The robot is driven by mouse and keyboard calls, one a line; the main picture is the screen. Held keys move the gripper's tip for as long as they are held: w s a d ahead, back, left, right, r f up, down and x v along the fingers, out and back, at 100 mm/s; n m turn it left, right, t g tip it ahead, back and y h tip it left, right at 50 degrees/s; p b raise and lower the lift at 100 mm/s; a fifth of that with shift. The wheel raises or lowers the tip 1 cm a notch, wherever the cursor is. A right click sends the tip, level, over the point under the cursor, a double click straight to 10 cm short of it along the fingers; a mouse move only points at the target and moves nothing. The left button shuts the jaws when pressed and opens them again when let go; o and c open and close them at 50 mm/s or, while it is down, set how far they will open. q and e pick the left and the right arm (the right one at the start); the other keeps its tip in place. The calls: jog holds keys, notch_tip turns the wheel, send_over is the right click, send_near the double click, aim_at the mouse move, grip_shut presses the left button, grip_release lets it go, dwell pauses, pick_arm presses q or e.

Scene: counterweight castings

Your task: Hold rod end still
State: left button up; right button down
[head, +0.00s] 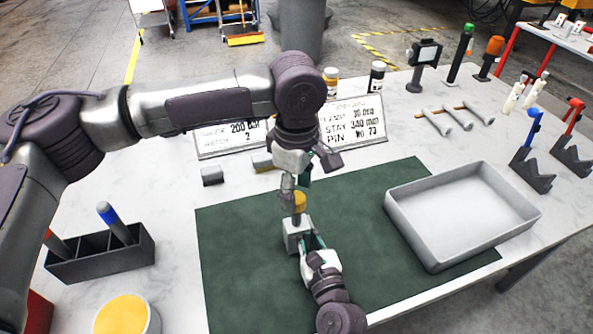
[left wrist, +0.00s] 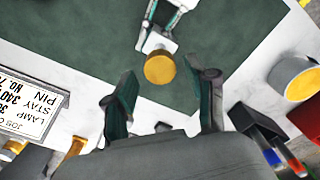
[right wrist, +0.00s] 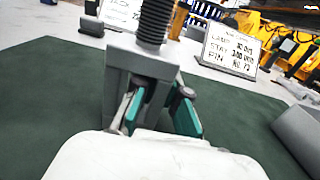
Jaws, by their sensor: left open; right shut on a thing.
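The rod end (head: 293,240) is a grey block with an upright threaded rod (right wrist: 154,20), standing over the green mat (head: 235,265). A yellow round cap (head: 299,201) tops the rod; it also shows in the left wrist view (left wrist: 160,68). My right gripper (head: 311,252) is shut on the block from the near side, its teal fingers against the block in the right wrist view (right wrist: 158,112). My left gripper (head: 303,176) is open above the cap, pointing down. In the left wrist view its fingers (left wrist: 165,103) are spread wide with nothing between them.
A grey tray (head: 408,228) sits on the mat's right side. Two written signs (head: 352,122) stand behind. A dark holder with handles (head: 100,257) and a yellow-topped tub (head: 122,315) are at left. Wrench-like tools (head: 460,117) and stands (head: 532,170) are at right. The mat left of the block is clear.

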aim_at(296, 225)
pick_arm(q)
jog(key=shift+f, duration=1.15)
